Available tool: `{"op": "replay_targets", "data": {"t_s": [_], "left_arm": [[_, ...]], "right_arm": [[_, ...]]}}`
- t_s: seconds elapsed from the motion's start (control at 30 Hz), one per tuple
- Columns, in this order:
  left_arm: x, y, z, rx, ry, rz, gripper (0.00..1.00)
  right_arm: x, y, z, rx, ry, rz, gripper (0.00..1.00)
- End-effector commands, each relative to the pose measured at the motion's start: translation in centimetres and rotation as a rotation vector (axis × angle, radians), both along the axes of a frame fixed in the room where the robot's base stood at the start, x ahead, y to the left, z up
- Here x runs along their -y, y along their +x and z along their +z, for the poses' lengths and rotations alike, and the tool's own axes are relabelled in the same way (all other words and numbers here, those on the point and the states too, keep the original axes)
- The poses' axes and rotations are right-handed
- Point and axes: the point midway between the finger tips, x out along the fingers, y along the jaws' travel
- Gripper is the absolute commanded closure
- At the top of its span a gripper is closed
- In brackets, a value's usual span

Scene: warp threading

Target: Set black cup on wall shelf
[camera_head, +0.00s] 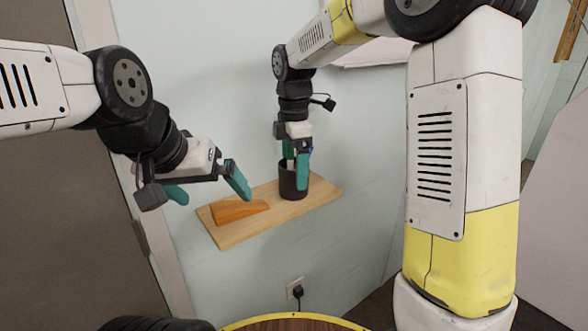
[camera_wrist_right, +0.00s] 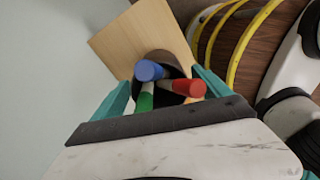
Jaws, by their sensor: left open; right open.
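The black cup (camera_head: 292,184) stands upright on the wooden wall shelf (camera_head: 311,204), towards its right end. In the right wrist view the cup (camera_wrist_right: 165,56) holds pens or markers with blue, red and green parts, and the shelf (camera_wrist_right: 115,38) shows behind it. My right gripper (camera_head: 298,165) is open at the top of the cup. Its teal fingers (camera_wrist_right: 162,90) are spread on either side of the cup; whether they touch it I cannot tell. My left gripper (camera_head: 209,191) is open and empty, left of the cup and near the shelf's left part.
An orange-brown wooden block (camera_head: 238,211) lies on the left part of the shelf. A pale wall (camera_head: 215,80) is behind the shelf. A power outlet with a plug (camera_head: 296,290) is below. A brown door-like panel (camera_head: 75,235) stands at left.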

Motion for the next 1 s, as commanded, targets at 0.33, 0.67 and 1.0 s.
{"op": "replay_targets", "data": {"t_s": [0.33,0.67,1.0], "left_arm": [[0.0,0.0,0.0,0.000,0.000,0.000,0.00],[0.0,0.0,0.0,0.000,0.000,0.000,0.00],[0.0,0.0,0.0,0.000,0.000,0.000,0.00]], "right_arm": [[0.0,0.1,7.5,0.005,0.003,-0.001,0.13],[0.4,-0.3,11.1,0.010,0.006,-0.027,0.13],[8.4,-8.2,12.0,0.157,0.200,-0.754,0.13]]}}
